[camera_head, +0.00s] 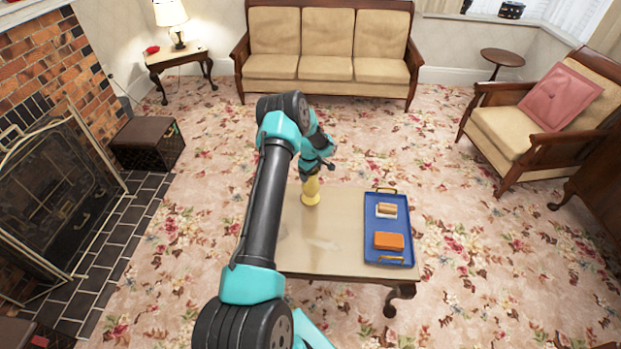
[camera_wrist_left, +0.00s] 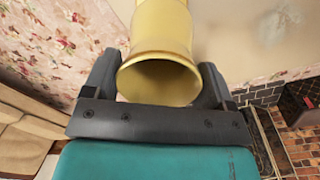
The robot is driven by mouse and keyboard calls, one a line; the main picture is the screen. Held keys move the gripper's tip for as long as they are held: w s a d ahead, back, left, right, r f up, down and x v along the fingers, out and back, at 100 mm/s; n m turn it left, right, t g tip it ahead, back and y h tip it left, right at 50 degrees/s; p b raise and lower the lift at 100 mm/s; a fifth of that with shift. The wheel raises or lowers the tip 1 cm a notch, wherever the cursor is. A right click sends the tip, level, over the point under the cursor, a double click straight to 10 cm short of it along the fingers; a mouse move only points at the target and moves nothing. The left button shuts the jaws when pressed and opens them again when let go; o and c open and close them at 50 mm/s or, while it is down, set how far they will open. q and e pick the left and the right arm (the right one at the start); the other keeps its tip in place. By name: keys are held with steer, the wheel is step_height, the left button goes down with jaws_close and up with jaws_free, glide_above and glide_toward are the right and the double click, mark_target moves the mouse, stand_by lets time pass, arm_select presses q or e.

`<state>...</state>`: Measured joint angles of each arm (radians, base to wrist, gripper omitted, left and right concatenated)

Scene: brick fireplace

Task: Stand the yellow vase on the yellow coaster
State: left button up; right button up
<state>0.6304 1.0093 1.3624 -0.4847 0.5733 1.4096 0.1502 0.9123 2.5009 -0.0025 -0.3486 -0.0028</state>
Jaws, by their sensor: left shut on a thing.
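The yellow vase (camera_head: 311,192) shows at the far left part of the low table, below my left gripper (camera_head: 315,174). It looks upright. My left gripper is shut on the vase near its rim. In the left wrist view the vase (camera_wrist_left: 163,42) stands between the two fingers of the gripper (camera_wrist_left: 158,88), with its open mouth towards the camera. I cannot make out the yellow coaster as a separate thing. I cannot tell whether the vase's base touches the table. My right gripper is not in view.
The low table (camera_head: 325,235) has a bare middle. A blue tray (camera_head: 390,222) with brass handles lies on its right side and holds an orange block (camera_head: 389,241) and a smaller tan and white item (camera_head: 387,209). My left arm hides the table's left edge.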

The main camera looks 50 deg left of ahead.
arm_select(q)
steer(key=shift+w+a+f, duration=0.1)
steer(key=shift+f, duration=0.75)
steer(key=shift+w+a+f, duration=0.1)
steer(key=shift+f, duration=0.9)
steer(key=o, duration=1.4)
steer(key=r, duration=1.2)
steer(key=shift+s+r, duration=0.1)
steer(key=shift+s, duration=0.25)
steer(key=shift+d, duration=0.1)
